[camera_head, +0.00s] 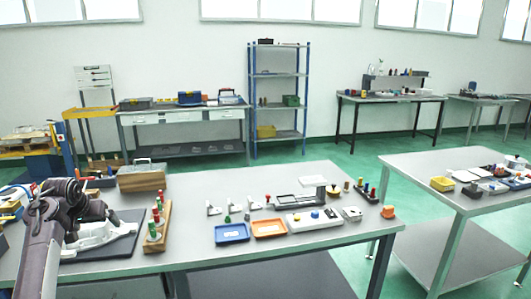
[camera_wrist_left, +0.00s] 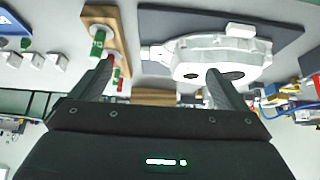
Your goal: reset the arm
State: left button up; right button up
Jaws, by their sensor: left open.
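My left arm comes in from the lower left in the head view. Its gripper (camera_head: 92,212) is over the dark mat at the left end of the near table. In the left wrist view the two fingers of the gripper (camera_wrist_left: 160,70) are spread wide with nothing held between them. My right gripper is in neither view.
A wooden block (camera_head: 155,235) with coloured pegs stands right of the mat. A blue tray (camera_head: 232,242), an orange tray (camera_head: 269,236) and a grey fixture (camera_head: 300,199) lie further right. A wooden box (camera_head: 142,182) stands behind the mat. The table's front right is clear.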

pick_arm(q)
jog(key=s+d+f+m+g, duration=0.1)
jog(key=s+d+f, duration=0.35)
jog(key=f, duration=0.95)
jog(key=s+d+f+m+g, duration=0.1)
jog(key=s+d+f, duration=0.4)
jog(key=f, duration=0.9)
jog(key=s+d+f+g, duration=0.1)
jog(key=s+d+f, duration=0.2)
jog(key=s+f, duration=0.75)
jog(key=s+d+f+m+g, duration=0.1)
jog(key=s+d+f, duration=0.2)
jog(key=s+f, duration=0.55)
jog(key=s+d+f+m, duration=0.1)
jog(key=s+d+f, duration=0.2)
jog(key=s+f, duration=0.55)
jog(key=s+d+f, duration=0.2)
jog(key=s+f, duration=0.1)
jog(key=s, duration=0.5)
jog(key=s+d+f+g+h, duration=0.1)
jog(key=s+d+f, duration=0.2)
jog(key=s, duration=0.5)
jog(key=s+d+f+m, duration=0.1)
jog(key=s+d+f, duration=0.1)
jog(key=s, duration=0.7)
jog(key=shift+d+f+g+h, duration=0.3)
jog(key=shift+d+f, duration=0.1)
jog(key=shift+d, duration=0.1)
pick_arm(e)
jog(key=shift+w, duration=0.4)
